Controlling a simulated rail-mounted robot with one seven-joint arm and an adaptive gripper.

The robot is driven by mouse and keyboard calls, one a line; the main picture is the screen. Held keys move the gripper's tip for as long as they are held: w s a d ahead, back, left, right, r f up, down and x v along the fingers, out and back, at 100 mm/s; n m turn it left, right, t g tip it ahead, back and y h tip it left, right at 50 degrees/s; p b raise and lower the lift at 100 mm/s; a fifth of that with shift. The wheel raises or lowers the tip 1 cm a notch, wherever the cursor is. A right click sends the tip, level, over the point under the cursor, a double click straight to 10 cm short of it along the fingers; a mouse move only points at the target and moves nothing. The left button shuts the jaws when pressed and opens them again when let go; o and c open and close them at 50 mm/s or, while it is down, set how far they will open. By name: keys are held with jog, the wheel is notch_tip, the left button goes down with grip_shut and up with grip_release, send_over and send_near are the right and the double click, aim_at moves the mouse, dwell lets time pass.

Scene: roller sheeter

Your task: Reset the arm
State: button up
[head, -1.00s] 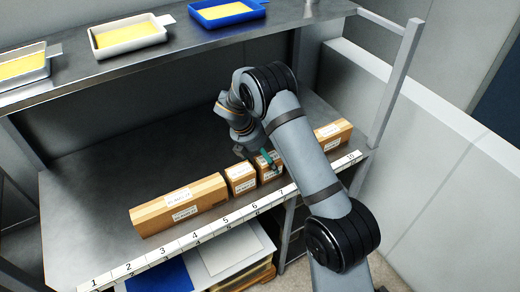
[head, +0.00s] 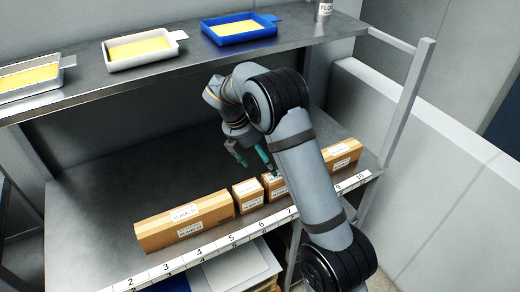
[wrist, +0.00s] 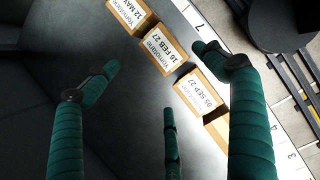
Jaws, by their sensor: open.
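My gripper (head: 256,163) hangs above the lower shelf, close to the two small cardboard boxes, with its green fingers apart. In the wrist view my gripper (wrist: 158,75) shows three spread green fingers with nothing held between them. The small boxes stand near the shelf's front edge: one (head: 248,196) on the left and one (head: 275,187) on the right, partly hidden by my arm. In the wrist view several boxes stand in a row, including one labelled "16 FEB 27" (wrist: 167,48) and one labelled "05 SEP 27" (wrist: 202,92).
A long box (head: 185,221) lies left of the small ones, and another box (head: 344,155) stands at the right. Numbered edge strip (head: 230,237) runs along the front. The upper shelf (head: 200,62) holds a white tray (head: 140,61) and a blue tray (head: 240,38). A post (head: 405,105) stands right.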

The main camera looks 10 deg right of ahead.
aim_at(275, 179)
jog(key=p+x, duration=0.1)
jog(key=x, duration=1.1)
jog(key=shift+s+f+p, duration=0.1)
jog(key=shift+f+p, duration=0.2)
notch_tip(275, 179, up, 2)
jog(key=shift+r, duration=0.65)
